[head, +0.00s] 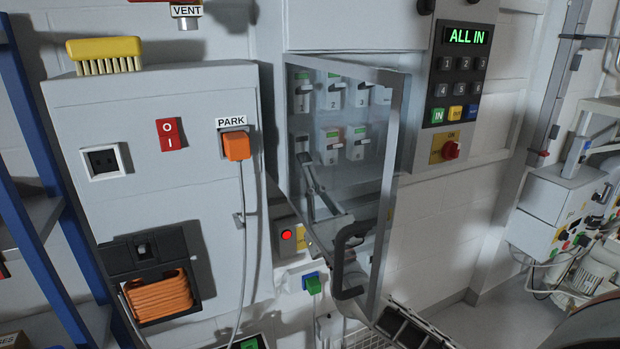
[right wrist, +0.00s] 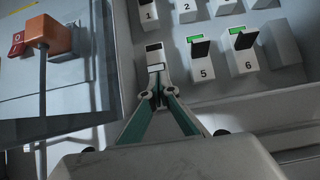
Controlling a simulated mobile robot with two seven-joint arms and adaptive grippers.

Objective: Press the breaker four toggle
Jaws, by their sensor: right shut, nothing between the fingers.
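Breaker four (right wrist: 153,47) is at the lower left of the numbered breakers in the right wrist view, left of breaker five (right wrist: 204,73). Its number and most of its toggle are hidden behind my fingertips. The small window above it looks dark. Breakers five and six (right wrist: 248,66) show green windows and dark toggles sticking out. My right gripper (right wrist: 155,72) is shut and empty, its tips in front of breaker four; touching or just short of it, I cannot tell. It also shows through the glass in the head view (head: 303,160). My left gripper is out of view.
The glass door (head: 378,140) stands open, its dark handle (head: 350,262) beside my right arm. A grey cabinet (head: 180,190) with a red switch (head: 170,134) and orange PARK plug (head: 236,146) is left. A keypad panel (head: 460,75) reading ALL IN is right.

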